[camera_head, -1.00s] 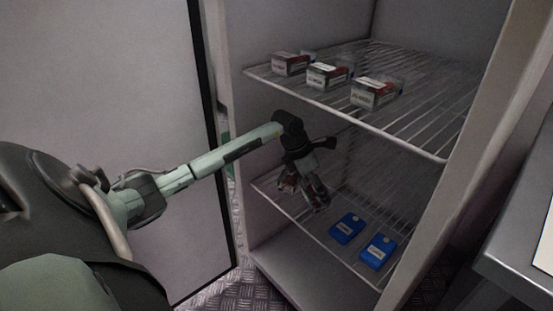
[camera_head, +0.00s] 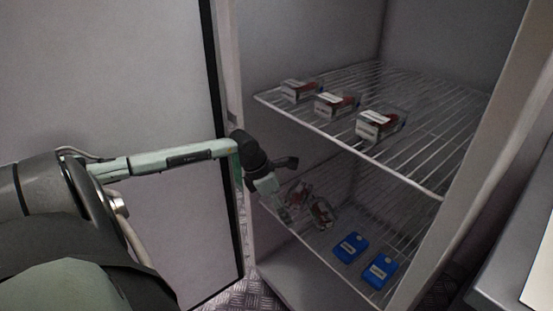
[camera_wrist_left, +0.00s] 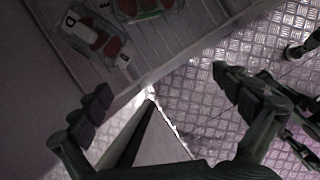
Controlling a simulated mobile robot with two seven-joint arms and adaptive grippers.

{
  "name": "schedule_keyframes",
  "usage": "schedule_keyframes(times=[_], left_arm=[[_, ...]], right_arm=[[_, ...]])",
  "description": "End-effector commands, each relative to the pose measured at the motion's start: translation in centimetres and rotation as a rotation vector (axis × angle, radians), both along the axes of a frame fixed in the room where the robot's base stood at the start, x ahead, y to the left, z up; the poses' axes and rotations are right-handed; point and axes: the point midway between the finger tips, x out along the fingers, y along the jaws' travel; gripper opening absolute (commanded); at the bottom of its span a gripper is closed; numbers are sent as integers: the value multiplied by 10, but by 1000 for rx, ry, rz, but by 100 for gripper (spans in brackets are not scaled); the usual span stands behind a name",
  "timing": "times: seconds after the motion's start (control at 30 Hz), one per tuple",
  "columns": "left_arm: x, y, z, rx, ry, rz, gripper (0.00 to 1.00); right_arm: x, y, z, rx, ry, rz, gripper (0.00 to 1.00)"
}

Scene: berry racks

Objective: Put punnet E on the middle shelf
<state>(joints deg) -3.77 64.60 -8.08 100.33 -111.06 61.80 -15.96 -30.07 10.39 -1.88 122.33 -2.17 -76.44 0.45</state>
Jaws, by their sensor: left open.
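Punnet E (camera_head: 322,213), clear with red berries, sits on the lower wire shelf (camera_head: 318,252) near its front left. My left gripper (camera_wrist_left: 160,88) is open and empty, at the shelf's front left corner, apart from both punnets.
The upper wire shelf (camera_head: 433,186) holds three punnets (camera_head: 337,105) along its front. Two blue boxes (camera_head: 350,248) lie on the lower shelf, right of punnet E. The cabinet's left front post (camera_head: 232,60) stands close to my left arm. A table edge (camera_head: 490,270) is at right.

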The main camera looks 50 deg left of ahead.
Motion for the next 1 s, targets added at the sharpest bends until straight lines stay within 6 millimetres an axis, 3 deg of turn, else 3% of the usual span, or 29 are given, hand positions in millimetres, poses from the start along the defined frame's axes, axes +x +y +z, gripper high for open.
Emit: schedule_keyframes(times=[0.23,0.37,0.47,0.5,0.53,0.6,0.67,0.77,0.83,0.9,1.0], left_arm=[[-13,2,1,-17,-8,3,100],[-2,-40,0,-185,-79,50,100],[21,-109,20,-519,-213,196,100],[33,-133,37,-694,-279,303,100],[42,-144,50,-826,-325,399,100],[59,-147,76,-1107,-414,666,100],[65,-131,84,-1314,-466,936,100],[52,-89,58,-1563,-492,1464,100],[21,-68,12,-1644,-456,1880,100],[-23,-68,-41,-1632,-373,2287,100],[-82,-93,-96,-1507,-227,2721,100]], right_arm=[[2,1,-20,12,10,1,40],[2,1,-22,13,9,1,40],[2,1,-22,13,8,2,40],[2,1,-22,13,9,1,40],[2,1,-22,13,9,1,40],[2,1,-22,13,9,1,40],[2,1,-22,13,9,1,40],[2,1,-22,13,9,1,40],[2,1,-22,13,9,1,40],[2,1,-22,13,9,1,40],[2,1,-22,13,9,1,40]])
